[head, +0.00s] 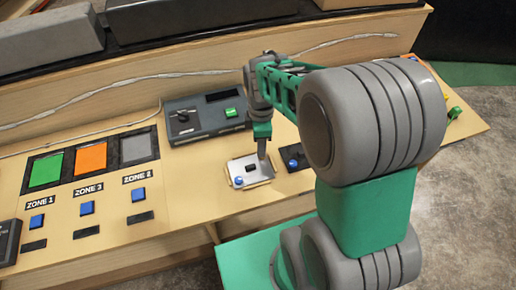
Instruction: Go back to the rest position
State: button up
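My gripper (264,148) is at the end of my green and grey arm, above the console desk (185,200). It hangs over the right edge of a small white plate (240,177) that carries a blue button and a black part. The fingertips look close to the plate, but I cannot tell whether they touch it. The fingers show only as a thin grey shape, so their opening is unclear. My arm hides part of the desk to the right.
A dark grey box (198,118) with a knob and green button stands behind the plate. A dark plate (295,157) with a blue button is to its right. Green, orange and grey panels (90,160) with blue buttons are at left. A pale cable runs along the back board.

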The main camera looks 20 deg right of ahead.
notch_tip(320, 180, up, 4)
jog(key=shift+f, duration=0.25)
jog(key=m, duration=0.4)
jog(key=s+m, duration=0.1)
jog(key=m, duration=0.1)
jog(key=s+f+m, duration=0.1)
jog(key=m, duration=0.1)
jog(key=s+f+m, duration=0.1)
jog(key=m, duration=0.1)
jog(key=shift+a+f, duration=0.1)
jog(key=shift+f, duration=0.1)
jog(key=s+a+r+m+t+p, duration=0.1)
jog(key=s+a+r+m+t, duration=0.1)
jog(key=r, duration=0.9)
jog(key=shift+s+a+m+t+p, duration=0.15)
jog(key=shift+s+m+t+p, duration=0.35)
jog(key=shift+s+m, duration=0.95)
